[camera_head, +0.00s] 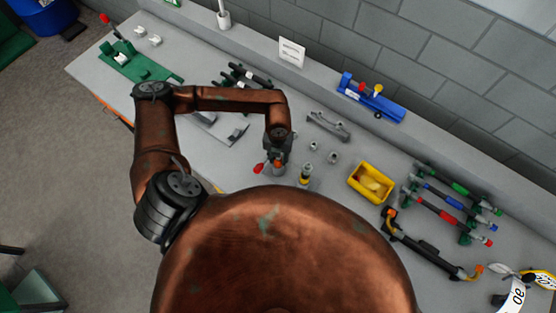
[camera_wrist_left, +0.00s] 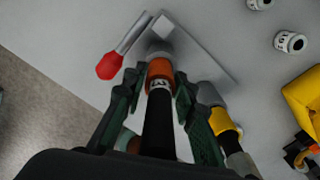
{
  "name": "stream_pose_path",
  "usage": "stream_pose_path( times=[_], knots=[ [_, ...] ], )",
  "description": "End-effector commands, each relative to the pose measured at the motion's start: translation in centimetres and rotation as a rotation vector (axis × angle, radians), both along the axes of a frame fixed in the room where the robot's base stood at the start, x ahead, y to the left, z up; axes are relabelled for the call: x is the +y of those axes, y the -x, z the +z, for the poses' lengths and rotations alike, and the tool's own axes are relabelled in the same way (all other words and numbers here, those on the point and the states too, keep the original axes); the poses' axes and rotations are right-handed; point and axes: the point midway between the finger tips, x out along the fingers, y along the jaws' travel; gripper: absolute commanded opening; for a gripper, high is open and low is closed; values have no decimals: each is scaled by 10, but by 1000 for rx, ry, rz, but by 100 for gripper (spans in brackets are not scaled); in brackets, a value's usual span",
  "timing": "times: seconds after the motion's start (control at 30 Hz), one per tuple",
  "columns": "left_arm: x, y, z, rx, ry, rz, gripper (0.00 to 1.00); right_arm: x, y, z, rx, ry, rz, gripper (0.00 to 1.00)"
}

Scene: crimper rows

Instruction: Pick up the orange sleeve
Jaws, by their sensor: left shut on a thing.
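The orange sleeve (camera_wrist_left: 160,72) is between the two dark green fingers of my left gripper (camera_wrist_left: 157,90) in the left wrist view. A white-marked band and a black shaft run from it toward the camera. In the head view a small bit of the orange sleeve (camera_head: 279,163) shows below my left gripper (camera_head: 275,155), on the bench at the middle. My left gripper is shut on it. I cannot tell whether it touches the plate below. A red-tipped lever (camera_wrist_left: 112,62) lies to its left. My right gripper is not in view.
A yellow-banded tool (camera_head: 305,174) stands close at the right. Further right are a yellow bin (camera_head: 370,183) and a rack of coloured tools (camera_head: 450,203). Small metal rings (camera_head: 333,157) and a grey bracket (camera_head: 328,126) lie behind. A blue tool (camera_head: 370,97) sits near the wall.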

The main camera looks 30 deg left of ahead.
Motion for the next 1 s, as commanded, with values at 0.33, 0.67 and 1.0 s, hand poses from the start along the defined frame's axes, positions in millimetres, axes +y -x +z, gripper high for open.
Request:
stream_pose_path(
  times=[0.33, 0.67, 1.0],
  knots=[
    [0, -1, 12, -3, 1, 0, 9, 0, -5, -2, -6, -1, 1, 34],
    [0, -1, 75, -3, 0, -1, 9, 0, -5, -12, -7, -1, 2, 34],
    [0, 0, 108, 0, 0, 0, 9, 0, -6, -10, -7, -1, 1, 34]
  ],
)
